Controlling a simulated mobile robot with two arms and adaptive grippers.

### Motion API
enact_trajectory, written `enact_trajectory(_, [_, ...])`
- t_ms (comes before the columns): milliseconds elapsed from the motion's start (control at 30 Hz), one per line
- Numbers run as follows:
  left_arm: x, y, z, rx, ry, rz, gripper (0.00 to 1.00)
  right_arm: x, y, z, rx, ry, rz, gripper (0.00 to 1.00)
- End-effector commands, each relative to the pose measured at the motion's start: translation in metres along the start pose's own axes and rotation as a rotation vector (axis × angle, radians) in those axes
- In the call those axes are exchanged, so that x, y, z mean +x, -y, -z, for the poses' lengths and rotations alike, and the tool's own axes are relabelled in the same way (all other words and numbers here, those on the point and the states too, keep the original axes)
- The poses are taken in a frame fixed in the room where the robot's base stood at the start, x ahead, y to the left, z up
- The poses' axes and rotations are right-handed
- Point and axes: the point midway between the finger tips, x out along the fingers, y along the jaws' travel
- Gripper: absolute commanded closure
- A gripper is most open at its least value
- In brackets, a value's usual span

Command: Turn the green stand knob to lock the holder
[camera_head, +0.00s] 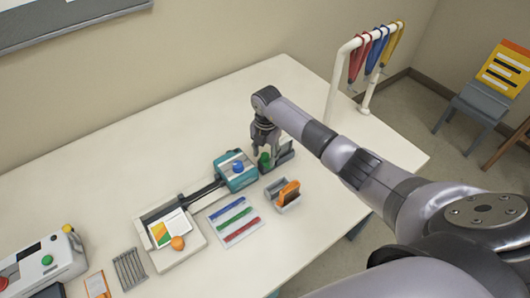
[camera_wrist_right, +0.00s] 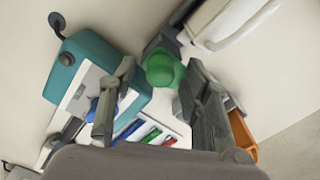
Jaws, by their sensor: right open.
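The green stand knob (camera_head: 264,160) sits on a dark grey stand (camera_head: 284,154) near the right of the table. My right gripper (camera_head: 265,148) points down directly above or just behind the knob. In the right wrist view the green knob (camera_wrist_right: 164,70) shows beyond the fingertips, and my right gripper (camera_wrist_right: 155,95) is open with a finger on either side. I cannot tell whether a finger touches the knob. A pale holder piece (camera_wrist_right: 225,20) stands beside the knob in the wrist view. My left gripper is not in view.
A teal laminator (camera_head: 236,172) with a blue knob (camera_head: 238,167) stands just left of the stand. In front lie an orange item in a grey holder (camera_head: 288,193) and a card with coloured strips (camera_head: 235,220). A white rack (camera_head: 340,70) with coloured lanyards rises behind right.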

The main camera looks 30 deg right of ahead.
Motion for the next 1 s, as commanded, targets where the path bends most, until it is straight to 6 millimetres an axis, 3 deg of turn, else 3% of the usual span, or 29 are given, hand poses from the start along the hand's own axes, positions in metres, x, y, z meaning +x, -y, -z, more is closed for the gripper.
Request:
enact_trajectory(67, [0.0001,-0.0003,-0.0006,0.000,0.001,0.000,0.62,-0.0001,0.0000,0.0000,0.000,0.000,0.000,0.57])
enact_trajectory(700, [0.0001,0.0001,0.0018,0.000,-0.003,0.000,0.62,-0.0008,0.0000,-0.0002,0.001,0.000,0.000,1.00])
enact_trajectory(1000, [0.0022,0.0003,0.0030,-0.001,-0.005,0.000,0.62,-0.0006,0.0000,-0.0007,-0.015,0.000,-0.001,1.00])
